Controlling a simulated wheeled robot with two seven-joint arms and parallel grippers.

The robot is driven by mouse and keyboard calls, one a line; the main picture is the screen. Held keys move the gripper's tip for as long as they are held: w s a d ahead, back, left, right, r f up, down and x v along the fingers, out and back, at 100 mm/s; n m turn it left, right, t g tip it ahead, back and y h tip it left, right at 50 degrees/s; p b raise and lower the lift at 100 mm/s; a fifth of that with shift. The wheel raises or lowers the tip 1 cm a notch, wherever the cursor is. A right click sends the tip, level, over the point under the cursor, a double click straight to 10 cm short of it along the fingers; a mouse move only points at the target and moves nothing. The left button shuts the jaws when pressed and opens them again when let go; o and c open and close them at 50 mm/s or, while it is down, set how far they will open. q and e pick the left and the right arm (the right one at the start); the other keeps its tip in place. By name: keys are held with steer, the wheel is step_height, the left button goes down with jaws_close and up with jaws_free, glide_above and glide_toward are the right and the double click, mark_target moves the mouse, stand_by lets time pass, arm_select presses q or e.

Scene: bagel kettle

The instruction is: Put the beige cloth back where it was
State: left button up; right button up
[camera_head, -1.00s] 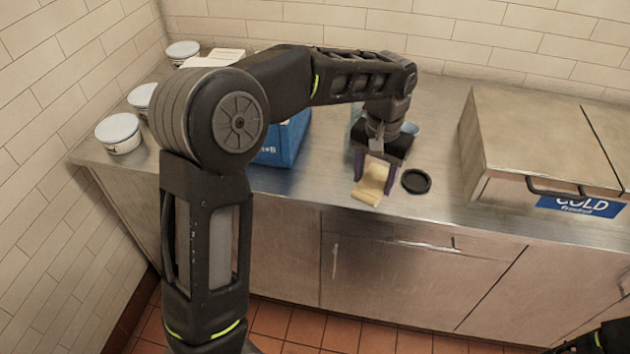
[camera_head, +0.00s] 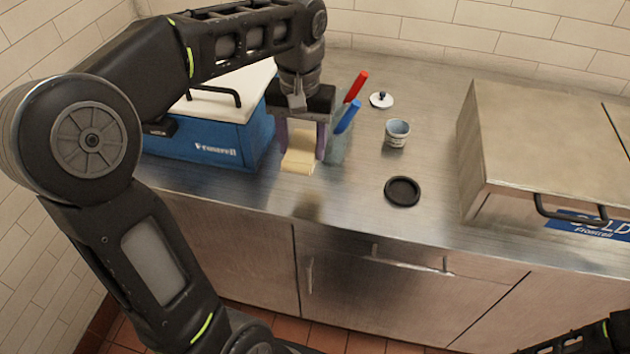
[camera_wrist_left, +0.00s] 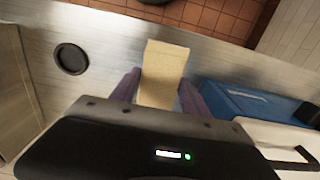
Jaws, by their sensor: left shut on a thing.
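The beige cloth (camera_head: 299,155) hangs folded from my left gripper (camera_head: 302,145), above the front part of the steel counter, between the blue box and the black disc. My left gripper is shut on the cloth, with its purple fingers on either side. In the left wrist view the cloth (camera_wrist_left: 163,72) sticks out between the fingers (camera_wrist_left: 160,92). Whether its lower edge touches the counter I cannot tell. My right gripper does not show; only a dark part of my arm is at the lower right of the head view.
A blue box with a white lid (camera_head: 216,138) stands left of the cloth. A container with red and blue handles (camera_head: 339,148) is just behind my gripper. A small cup (camera_head: 397,133), a white lid (camera_head: 381,99) and a black disc (camera_head: 402,191) lie right. A steel box (camera_head: 530,150) stands far right.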

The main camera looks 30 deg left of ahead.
arm_select(q)
steer(key=shift+s+r, duration=0.15)
steer(key=shift+s, duration=0.1)
glide_above(303, 191)
steer(key=shift+f, duration=3.2)
steer(key=shift+f+p, duration=0.35)
steer(key=shift+f, duration=1.55)
steer(key=shift+f, duration=0.1)
steer(key=o, duration=1.4)
step_height(303, 191, up, 12)
steer(key=shift+r, duration=0.15)
